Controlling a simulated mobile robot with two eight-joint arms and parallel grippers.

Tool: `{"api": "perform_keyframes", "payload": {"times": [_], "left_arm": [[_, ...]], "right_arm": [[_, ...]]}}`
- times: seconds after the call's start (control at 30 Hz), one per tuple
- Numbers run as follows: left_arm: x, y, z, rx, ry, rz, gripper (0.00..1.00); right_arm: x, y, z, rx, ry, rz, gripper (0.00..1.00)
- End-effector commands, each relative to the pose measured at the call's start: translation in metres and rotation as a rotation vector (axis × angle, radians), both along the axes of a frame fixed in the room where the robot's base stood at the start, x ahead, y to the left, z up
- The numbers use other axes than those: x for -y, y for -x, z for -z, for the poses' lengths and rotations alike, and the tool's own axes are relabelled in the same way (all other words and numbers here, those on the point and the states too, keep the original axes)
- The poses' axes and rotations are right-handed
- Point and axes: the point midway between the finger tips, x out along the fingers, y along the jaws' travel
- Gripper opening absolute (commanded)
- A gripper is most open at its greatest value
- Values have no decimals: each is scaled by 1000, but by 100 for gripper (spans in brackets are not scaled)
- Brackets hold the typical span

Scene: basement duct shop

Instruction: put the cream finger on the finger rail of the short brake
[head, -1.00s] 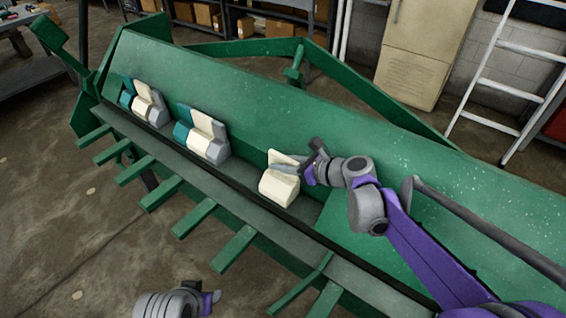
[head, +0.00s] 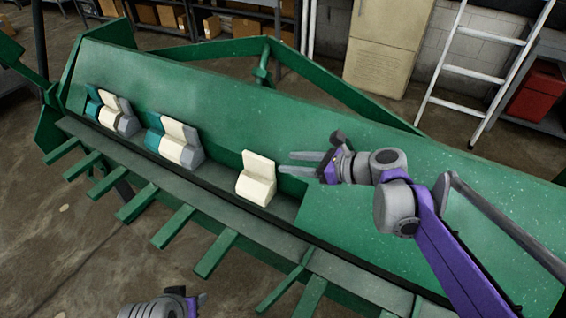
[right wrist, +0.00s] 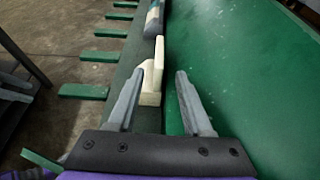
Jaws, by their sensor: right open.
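The cream finger (head: 257,180) stands upright on the finger rail (head: 220,186) of the green short brake, apart from the other fingers to its left. My right gripper (head: 286,163) is open and empty, just right of the cream finger with a small gap between them. In the right wrist view the cream finger (right wrist: 152,82) shows ahead, by the left fingertip of the open gripper (right wrist: 160,74). My left gripper is at the bottom edge of the head view, mostly cut off; its jaws cannot be made out.
Two groups of teal, cream and grey fingers (head: 176,140) (head: 112,111) sit farther left on the rail. Green bars (head: 174,227) stick out along the front. A white ladder (head: 480,75), a cream cabinet (head: 386,48) and shelves with boxes stand behind. The sloping green plate is clear.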

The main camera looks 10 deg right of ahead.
Motion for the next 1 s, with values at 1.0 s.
{"api": "perform_keyframes", "payload": {"times": [1.0], "left_arm": [[0,0,0,0,0,0,50]], "right_arm": [[89,242,158,867,1702,-1605,50]]}}
